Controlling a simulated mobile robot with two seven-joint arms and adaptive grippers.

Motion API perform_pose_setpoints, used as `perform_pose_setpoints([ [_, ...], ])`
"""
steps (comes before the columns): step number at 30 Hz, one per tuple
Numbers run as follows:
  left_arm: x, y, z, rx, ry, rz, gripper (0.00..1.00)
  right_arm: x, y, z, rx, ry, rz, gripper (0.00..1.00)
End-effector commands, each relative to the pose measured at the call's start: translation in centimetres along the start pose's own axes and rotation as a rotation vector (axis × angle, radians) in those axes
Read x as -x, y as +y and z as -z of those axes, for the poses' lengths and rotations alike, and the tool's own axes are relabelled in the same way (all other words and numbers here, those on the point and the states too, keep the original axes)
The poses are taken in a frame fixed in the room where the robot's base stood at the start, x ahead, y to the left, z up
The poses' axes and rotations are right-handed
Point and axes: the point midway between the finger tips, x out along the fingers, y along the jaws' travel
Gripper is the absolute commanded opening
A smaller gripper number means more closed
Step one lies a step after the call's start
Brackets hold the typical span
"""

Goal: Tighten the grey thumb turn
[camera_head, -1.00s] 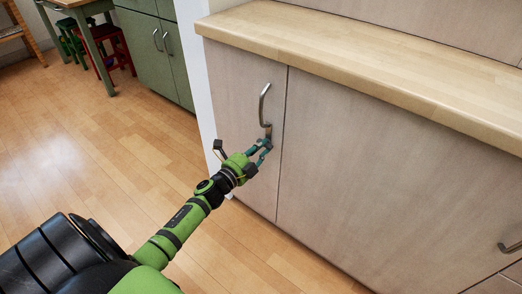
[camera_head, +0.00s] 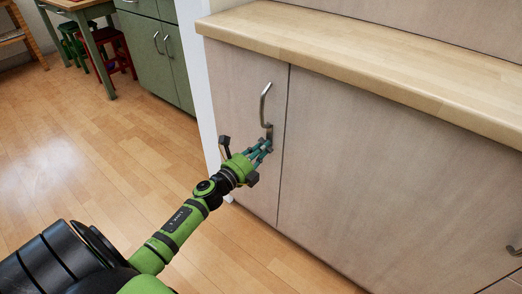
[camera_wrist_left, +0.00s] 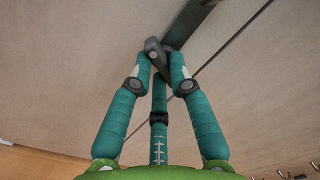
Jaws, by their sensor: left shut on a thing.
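The grey thumb turn (camera_wrist_left: 154,46) shows in the left wrist view between my fingertips, at the end of a dark grey plate (camera_wrist_left: 190,22) on the cupboard door. In the head view the plate (camera_head: 269,131) sits just below the door's bar handle, and the thumb turn itself is mostly hidden by my fingers. My left gripper (camera_head: 267,146) reaches up to it from the lower left. The left wrist view shows its teal fingers (camera_wrist_left: 160,58) closed on the thumb turn from both sides, with a third finger below. My right gripper is not in view.
The pale cupboard door (camera_head: 243,100) carries a curved metal handle (camera_head: 264,104) right above my fingers. A wooden worktop (camera_head: 380,70) overhangs the cupboards. The wooden floor (camera_head: 100,170) to the left is clear. Green cabinets (camera_head: 160,50) and stools (camera_head: 115,55) stand at the back left.

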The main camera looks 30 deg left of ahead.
Motion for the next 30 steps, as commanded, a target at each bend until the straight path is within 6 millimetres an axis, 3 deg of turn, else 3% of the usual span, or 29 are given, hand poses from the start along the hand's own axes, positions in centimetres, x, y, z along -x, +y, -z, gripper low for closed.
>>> perform_pose_setpoints([
  [11, 0.0, 0.0, 0.0, -0.008, 0.001, -0.001, 0.0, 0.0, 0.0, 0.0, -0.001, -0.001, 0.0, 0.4],
  [12, 0.0, 0.0, 0.0, -0.008, 0.001, -0.001, 0.36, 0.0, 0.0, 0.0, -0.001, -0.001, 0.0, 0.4],
  [13, 0.0, 0.0, 0.0, -0.008, 0.001, -0.001, 0.44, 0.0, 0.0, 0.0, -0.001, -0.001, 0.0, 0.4],
  [24, 0.2, 0.0, 0.0, -0.005, 0.0, 0.0, 0.44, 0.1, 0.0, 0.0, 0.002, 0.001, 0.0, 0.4],
  [30, 2.6, 0.1, 0.1, -0.005, 0.002, -0.002, 0.44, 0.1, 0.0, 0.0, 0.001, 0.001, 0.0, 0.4],
])
